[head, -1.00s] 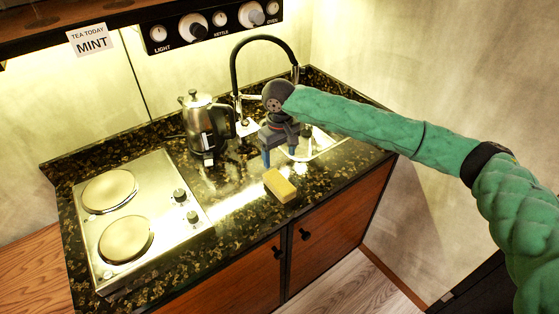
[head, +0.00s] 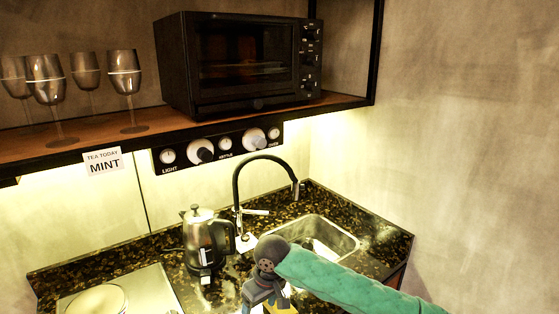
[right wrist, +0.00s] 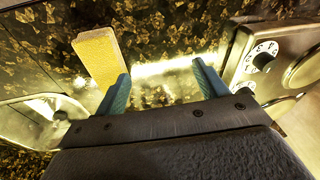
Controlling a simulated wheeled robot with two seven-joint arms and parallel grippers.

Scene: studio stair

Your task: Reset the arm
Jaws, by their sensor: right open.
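My right arm, in a green quilted sleeve, comes in from the lower right of the head view. My right gripper (head: 266,301) is low over the counter, in front of the kettle and sink, and its tips are partly cut off by the lower edge. In the right wrist view its two blue fingers (right wrist: 160,88) are wide apart with nothing between them. A yellow sponge (right wrist: 98,55) lies on the counter beside the left finger in that view. My left gripper is not in view.
A metal kettle (head: 205,240) stands left of the sink (head: 335,237) and black faucet (head: 238,185). A hob (head: 145,290) is at lower left. Above, a shelf (head: 85,142) holds an oven (head: 240,60) and several glasses (head: 125,75). Knobs line the panel (head: 220,145).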

